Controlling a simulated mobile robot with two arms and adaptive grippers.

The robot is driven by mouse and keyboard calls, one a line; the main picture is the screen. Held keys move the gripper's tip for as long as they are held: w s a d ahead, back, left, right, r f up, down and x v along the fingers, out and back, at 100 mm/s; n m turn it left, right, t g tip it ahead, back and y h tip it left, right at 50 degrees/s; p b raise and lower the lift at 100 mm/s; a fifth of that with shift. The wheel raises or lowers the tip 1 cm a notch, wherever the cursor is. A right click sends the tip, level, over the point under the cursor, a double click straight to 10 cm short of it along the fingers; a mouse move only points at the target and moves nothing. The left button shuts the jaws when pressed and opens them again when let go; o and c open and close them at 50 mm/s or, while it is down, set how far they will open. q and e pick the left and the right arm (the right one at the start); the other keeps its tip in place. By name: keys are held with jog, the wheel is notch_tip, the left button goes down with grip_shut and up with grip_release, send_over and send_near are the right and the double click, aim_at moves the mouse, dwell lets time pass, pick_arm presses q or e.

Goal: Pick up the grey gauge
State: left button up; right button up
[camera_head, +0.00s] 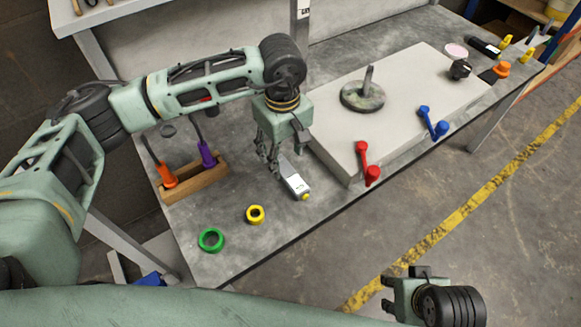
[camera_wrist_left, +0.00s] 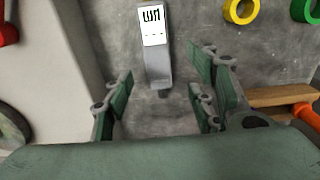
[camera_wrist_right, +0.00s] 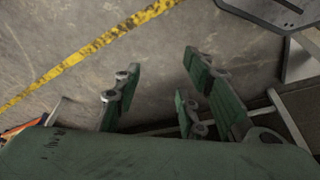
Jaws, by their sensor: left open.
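The grey gauge (camera_head: 292,176) lies on the grey workbench, with a white display face and a yellow tip at its near end. In the left wrist view the gauge (camera_wrist_left: 156,50) runs from the top edge down to between the finger lines. My left gripper (camera_head: 271,165) is open above the gauge's far end, its fingers pointing down. In its wrist view the fingers (camera_wrist_left: 160,98) stand on either side of the gauge's lower end, with gaps; contact is not visible. My right gripper (camera_head: 386,291) is open and empty over the floor; its fingers (camera_wrist_right: 155,85) are apart.
A pale slab (camera_head: 410,95) with a round disc (camera_head: 362,97), a red handle (camera_head: 366,163) and a blue handle (camera_head: 433,123) is right of the gauge. A wooden rack (camera_head: 195,181) stands left. Yellow (camera_head: 255,214) and green (camera_head: 211,240) rings lie in front.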

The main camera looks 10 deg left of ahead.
aim_at(287, 171)
pick_arm(q)
jog(key=f, duration=0.5)
jog(key=shift+s+d+b, duration=0.15)
jog(key=shift+d+b, duration=0.2)
jog(key=shift+f, duration=0.3)
pick_arm(e)
jog(key=v, duration=0.2)
jog(key=shift+s+r, duration=0.15)
jog(key=shift+r, duration=0.25)
pick_arm(q)
grip_shut()
